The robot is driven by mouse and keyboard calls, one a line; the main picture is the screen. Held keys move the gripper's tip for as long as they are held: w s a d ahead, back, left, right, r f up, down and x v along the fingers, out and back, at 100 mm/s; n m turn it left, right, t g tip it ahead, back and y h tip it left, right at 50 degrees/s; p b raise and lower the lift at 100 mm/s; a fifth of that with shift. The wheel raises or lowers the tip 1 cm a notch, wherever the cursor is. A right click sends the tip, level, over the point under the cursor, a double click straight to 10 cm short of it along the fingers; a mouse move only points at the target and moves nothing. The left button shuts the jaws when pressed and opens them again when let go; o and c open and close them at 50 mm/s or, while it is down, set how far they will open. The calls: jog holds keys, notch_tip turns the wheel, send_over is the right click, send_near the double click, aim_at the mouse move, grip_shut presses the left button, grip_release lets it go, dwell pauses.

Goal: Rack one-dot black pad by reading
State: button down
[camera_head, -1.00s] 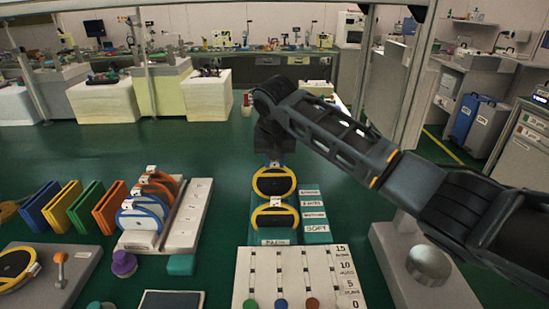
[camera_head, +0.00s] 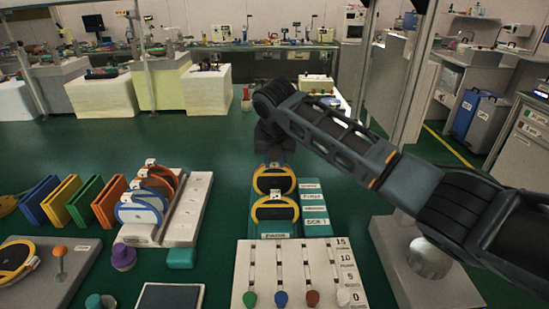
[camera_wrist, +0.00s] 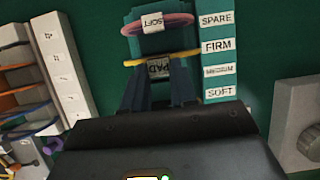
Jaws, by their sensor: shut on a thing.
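My gripper (camera_wrist: 157,90) is shut on a grey tag marked PAD (camera_wrist: 160,68). The tag is on a yellow-rimmed pad (camera_wrist: 136,63). In the head view, a black yellow-rimmed pad (camera_head: 273,181) is under my wrist, upright at the teal rack (camera_head: 316,212). A second black yellow-rimmed pad (camera_head: 274,209) stands nearer in the rack. The wrist view shows a pink-rimmed pad (camera_wrist: 177,21) with a SOFT tag farther along. The rack labels read SPARE, FIRM, MEDIUM and SOFT. No dots are legible. Whether the held pad touches the rack is unclear.
A pale rack (camera_head: 196,205) with orange- and blue-rimmed pads stands left, beside coloured panels (camera_head: 62,201). A slider board (camera_head: 297,262) lies in front. A yellow-rimmed pad (camera_head: 14,258) rests on a grey block at far left. A grey block with a round knob (camera_head: 428,258) stands right.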

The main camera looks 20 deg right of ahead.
jog(key=shift+f+b, duration=0.4)
jog(key=shift+f, duration=0.65)
jog(key=c, duration=0.8)
grip_release()
jog(key=v, duration=0.7)
jog(key=shift+r, duration=0.35)
jog(key=shift+s+a, duration=0.1)
jog(key=shift+s, duration=0.05)
